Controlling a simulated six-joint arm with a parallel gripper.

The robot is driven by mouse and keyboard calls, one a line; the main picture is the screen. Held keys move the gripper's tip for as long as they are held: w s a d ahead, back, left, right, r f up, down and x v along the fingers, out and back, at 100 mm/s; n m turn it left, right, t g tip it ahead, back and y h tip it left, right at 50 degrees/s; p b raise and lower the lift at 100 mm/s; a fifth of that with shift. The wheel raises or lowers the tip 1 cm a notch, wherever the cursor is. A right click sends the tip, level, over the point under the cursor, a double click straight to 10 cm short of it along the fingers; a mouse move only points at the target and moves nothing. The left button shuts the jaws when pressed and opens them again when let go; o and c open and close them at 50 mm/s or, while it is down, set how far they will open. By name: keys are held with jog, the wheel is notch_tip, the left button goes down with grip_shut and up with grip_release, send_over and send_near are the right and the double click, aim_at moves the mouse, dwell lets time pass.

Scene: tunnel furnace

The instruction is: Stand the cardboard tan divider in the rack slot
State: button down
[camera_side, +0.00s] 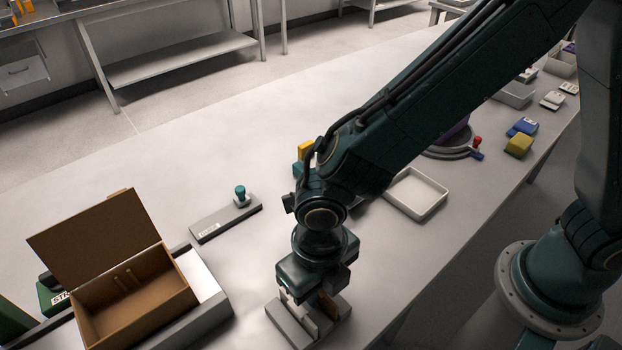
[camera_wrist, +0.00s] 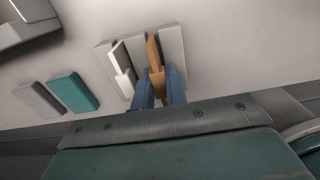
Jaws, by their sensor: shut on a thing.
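The tan divider (camera_side: 328,304) is upright in my gripper, and in the wrist view (camera_wrist: 153,52) its top runs between the grey blocks of the rack. My gripper (camera_wrist: 160,84) is shut on it, with one blue finger on each side. The grey rack (camera_side: 287,325) is on the table directly under my gripper, and it also shows in the wrist view (camera_wrist: 172,45). A white divider (camera_wrist: 123,82) stands in the rack to the left of the tan one. The fingers and wrist hide the tan divider's lower edge, so I cannot tell how deep it sits.
An open cardboard box (camera_side: 165,308) with its lid up sits in a grey tray (camera_side: 215,310) at left. A grey plate with a teal knob (camera_side: 240,191) lies behind. A white tray (camera_side: 416,193) is to the right. Teal (camera_wrist: 72,91) and grey (camera_wrist: 39,98) blocks lie beside the rack.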

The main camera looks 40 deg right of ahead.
jog(key=shift+f, duration=0.2)
jog(key=c, duration=1)
grip_release()
jog(key=shift+c, duration=0.2)
jog(key=shift+r, duration=0.1)
jog(key=shift+r, duration=4.15)
